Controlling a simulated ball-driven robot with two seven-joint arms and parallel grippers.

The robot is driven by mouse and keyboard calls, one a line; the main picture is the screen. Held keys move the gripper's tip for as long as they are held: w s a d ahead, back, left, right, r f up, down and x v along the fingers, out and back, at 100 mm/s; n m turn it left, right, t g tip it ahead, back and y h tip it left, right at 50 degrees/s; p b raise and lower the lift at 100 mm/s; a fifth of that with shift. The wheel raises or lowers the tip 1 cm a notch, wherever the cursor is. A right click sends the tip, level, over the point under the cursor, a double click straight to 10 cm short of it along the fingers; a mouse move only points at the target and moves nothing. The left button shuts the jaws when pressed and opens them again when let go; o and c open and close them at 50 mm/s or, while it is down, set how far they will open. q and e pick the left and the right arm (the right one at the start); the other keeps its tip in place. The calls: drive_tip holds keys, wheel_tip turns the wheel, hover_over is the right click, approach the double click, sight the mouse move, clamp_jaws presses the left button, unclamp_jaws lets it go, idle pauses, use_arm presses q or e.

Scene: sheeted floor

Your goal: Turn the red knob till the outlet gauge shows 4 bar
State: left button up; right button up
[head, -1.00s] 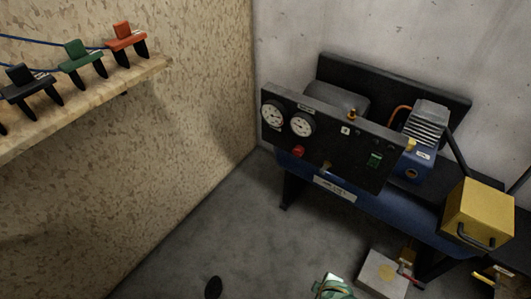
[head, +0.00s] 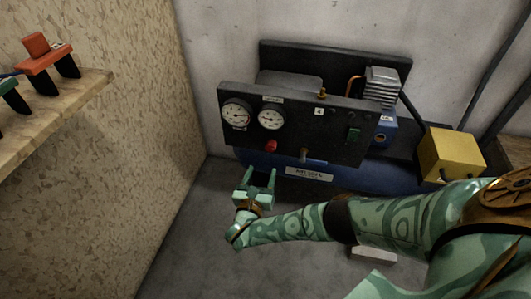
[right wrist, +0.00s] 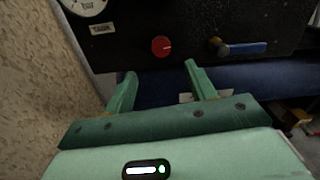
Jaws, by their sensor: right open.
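The red knob (head: 271,146) sits on the black panel (head: 330,120) of the compressor, below the outlet gauge (head: 271,118). The gauge has a white dial, too small to read in the head view. A second white dial (head: 237,114) is to its left. My right gripper (head: 259,173) is open and empty, below and slightly left of the knob, fingers pointing at the panel. In the right wrist view the knob (right wrist: 161,46) lies ahead, beyond the two open fingers (right wrist: 158,84), not touched. My left gripper is not in view.
A valve with a blue lever (right wrist: 240,47) is right of the knob. A yellow box (head: 450,155) stands at the right. A wooden shelf (head: 60,110) juts from the chipboard wall at left. Grey floor lies open below.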

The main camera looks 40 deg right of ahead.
sight(270, 148)
drive_tip(key=x, duration=0.2)
drive_tip(key=b+x, duration=0.1)
drive_tip(key=x, duration=0.1)
drive_tip(key=b+x, duration=0.1)
drive_tip(key=x, duration=0.1)
drive_tip(key=shift+w+d+f, duration=0.2)
drive_tip(key=shift+d+f, duration=0.1)
drive_tip(key=shift+d, duration=0.05)
drive_tip(key=b+x, duration=0.1)
drive_tip(key=x, duration=0.2)
drive_tip(key=shift+r, duration=0.15)
drive_tip(key=shift+w+d, duration=0.15)
drive_tip(key=shift+d, duration=0.05)
drive_tip(key=shift+r, duration=0.1)
drive_tip(key=c, duration=1)
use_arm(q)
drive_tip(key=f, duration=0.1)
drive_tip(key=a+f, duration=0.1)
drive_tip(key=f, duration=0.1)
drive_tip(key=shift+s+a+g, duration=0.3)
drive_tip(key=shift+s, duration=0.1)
use_arm(e)
drive_tip(key=shift+o, duration=0.2)
